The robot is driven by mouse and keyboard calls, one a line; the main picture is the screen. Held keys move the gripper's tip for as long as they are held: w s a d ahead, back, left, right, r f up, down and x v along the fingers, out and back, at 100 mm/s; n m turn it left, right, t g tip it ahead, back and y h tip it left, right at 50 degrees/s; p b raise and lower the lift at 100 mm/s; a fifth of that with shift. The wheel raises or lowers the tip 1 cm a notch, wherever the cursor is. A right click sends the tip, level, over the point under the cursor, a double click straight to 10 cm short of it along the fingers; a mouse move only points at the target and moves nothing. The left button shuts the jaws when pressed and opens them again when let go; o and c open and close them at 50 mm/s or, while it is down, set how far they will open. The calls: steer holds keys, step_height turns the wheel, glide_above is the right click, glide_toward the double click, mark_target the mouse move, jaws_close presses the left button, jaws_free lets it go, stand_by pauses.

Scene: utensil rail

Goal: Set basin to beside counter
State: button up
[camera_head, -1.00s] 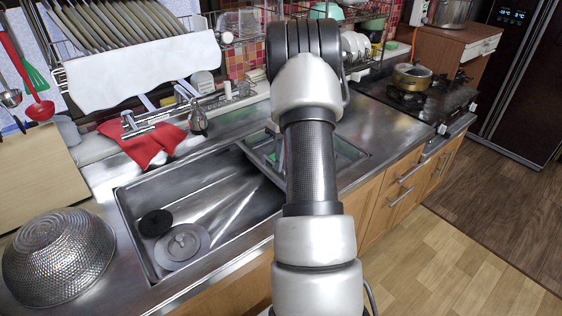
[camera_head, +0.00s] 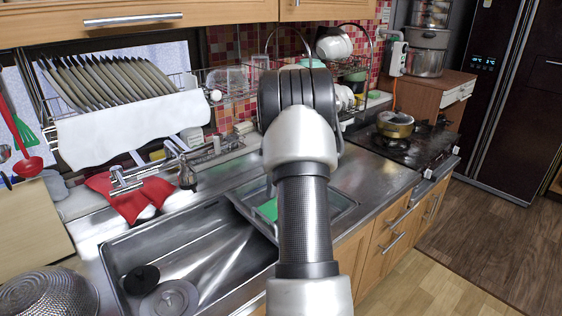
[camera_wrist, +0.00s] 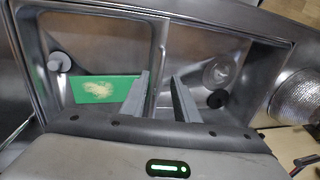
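The basin, a dimpled shiny metal bowl (camera_head: 50,294), sits upside down on the counter left of the sink, cut off by the bottom edge of the head view. It also shows at the right edge of the wrist view (camera_wrist: 298,98). The steel counter (camera_head: 378,183) runs from the basin past the sink to the stove. My gripper (camera_wrist: 160,78) is open and empty above the sink, its two fingers apart near the divider. The basin is well to its right in the wrist view. In the head view my arm hides the gripper.
The sink (camera_head: 205,245) holds a dark round piece and a drain cover. A green board or sponge (camera_wrist: 105,90) lies in the small basin. A faucet (camera_head: 140,180), red cloth and dish rack stand behind. A pot (camera_head: 395,124) is on the stove. Floor at right is clear.

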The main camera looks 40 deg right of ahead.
step_height(320, 180, up, 8)
steer(key=d+p, duration=0.1)
steer(key=shift+d, duration=0.25)
stand_by(0.4)
